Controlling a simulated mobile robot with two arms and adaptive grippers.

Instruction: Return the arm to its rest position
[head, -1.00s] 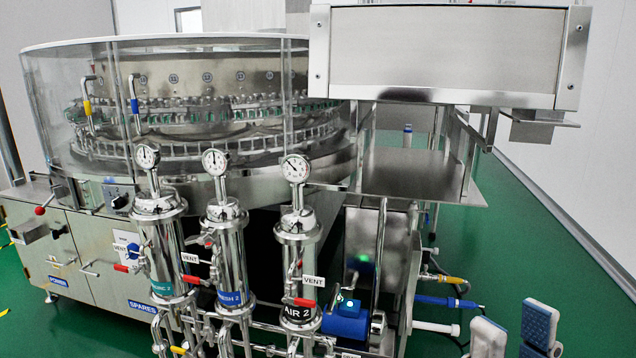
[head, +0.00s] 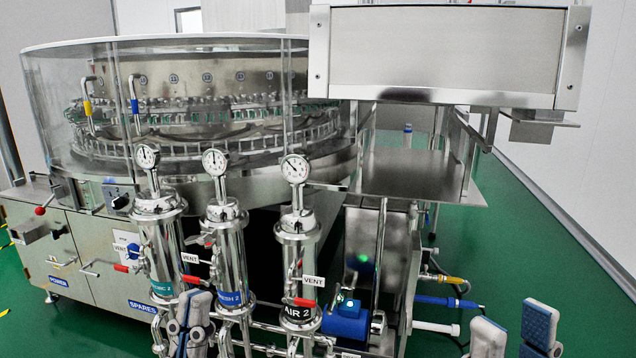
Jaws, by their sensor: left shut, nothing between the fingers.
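My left gripper (head: 188,312) shows at the bottom left of the head view. Its two grey-padded fingers are close together, shut with nothing between them. It stands in front of the lower end of the left steel filter housing (head: 158,240) and partly hides it and the pipes below. I cannot tell whether it touches them. My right gripper (head: 514,328) is at the bottom right edge. Its two fingers are wide apart and empty, over the green floor. The rest of both arms is mostly out of view.
The rotary washer (head: 190,100) fills the left and middle. Three filter housings with gauges, red-handled valves (head: 306,302) and pipes stand in front. A blue motor (head: 345,322) sits right of them. A steel box (head: 445,50) overhangs at upper right. Green floor (head: 560,260) is clear at right.

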